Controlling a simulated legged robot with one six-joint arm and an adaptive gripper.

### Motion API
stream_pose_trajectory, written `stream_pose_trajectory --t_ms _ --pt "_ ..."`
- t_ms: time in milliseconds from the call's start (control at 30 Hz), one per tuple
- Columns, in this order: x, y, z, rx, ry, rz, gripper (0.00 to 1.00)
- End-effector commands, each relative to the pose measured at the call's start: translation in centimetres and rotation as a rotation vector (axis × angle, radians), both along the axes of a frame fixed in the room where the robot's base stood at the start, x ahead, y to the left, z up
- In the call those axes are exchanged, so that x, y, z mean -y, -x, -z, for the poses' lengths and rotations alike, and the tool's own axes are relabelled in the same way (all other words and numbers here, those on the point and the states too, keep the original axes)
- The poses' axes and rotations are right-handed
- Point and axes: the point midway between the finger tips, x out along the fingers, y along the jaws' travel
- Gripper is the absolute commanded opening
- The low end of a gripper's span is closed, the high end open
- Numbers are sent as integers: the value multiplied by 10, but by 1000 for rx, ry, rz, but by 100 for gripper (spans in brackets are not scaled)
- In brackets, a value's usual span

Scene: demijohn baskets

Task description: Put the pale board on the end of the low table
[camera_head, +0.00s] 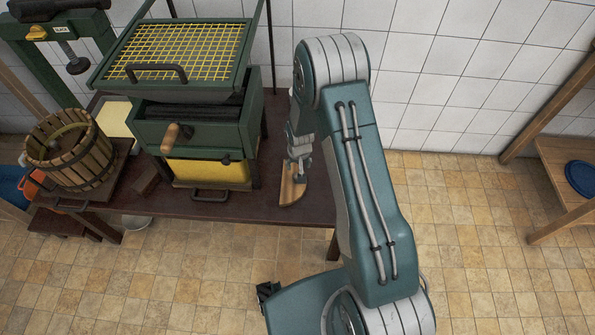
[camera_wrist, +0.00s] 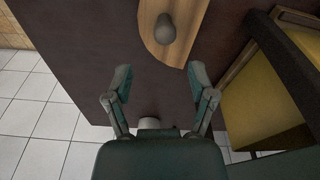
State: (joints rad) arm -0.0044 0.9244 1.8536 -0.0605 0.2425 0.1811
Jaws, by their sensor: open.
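The pale wooden board (camera_head: 291,187) lies on the right end of the low dark table (camera_head: 232,207). One end of it is rounded. In the wrist view the board (camera_wrist: 150,12) is at the top edge, partly cut off, with a grey knob (camera_wrist: 165,29) on it. My gripper (camera_wrist: 161,78) is open, with nothing between its fingers, over the dark tabletop. The board is beyond the fingertips, apart from them in the picture. In the head view my gripper (camera_head: 298,170) is by the board and hides part of it.
A green machine (camera_head: 195,135) with a yellow grid top stands left of the board. A slatted wooden basket (camera_head: 70,150) is at the table's left. A pale yellow block (camera_head: 114,118) sits behind. Tiled wall backs the table. A shelf (camera_head: 560,165) stands right; floor between is clear.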

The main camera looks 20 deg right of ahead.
Motion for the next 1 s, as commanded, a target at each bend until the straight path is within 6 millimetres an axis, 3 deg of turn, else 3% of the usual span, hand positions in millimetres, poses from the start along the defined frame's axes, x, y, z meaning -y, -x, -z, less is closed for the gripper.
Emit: stream_pose_trajectory --t_ms 100,367,467,767,1000 --pt "-1 2 -21 2 0 0 72" --pt "-1 5 -44 1 0 0 72" --pt "-1 3 -65 18 1 -2 72" --pt "0 22 -193 100 6 -25 72" --pt "1 63 -282 164 10 -45 72"
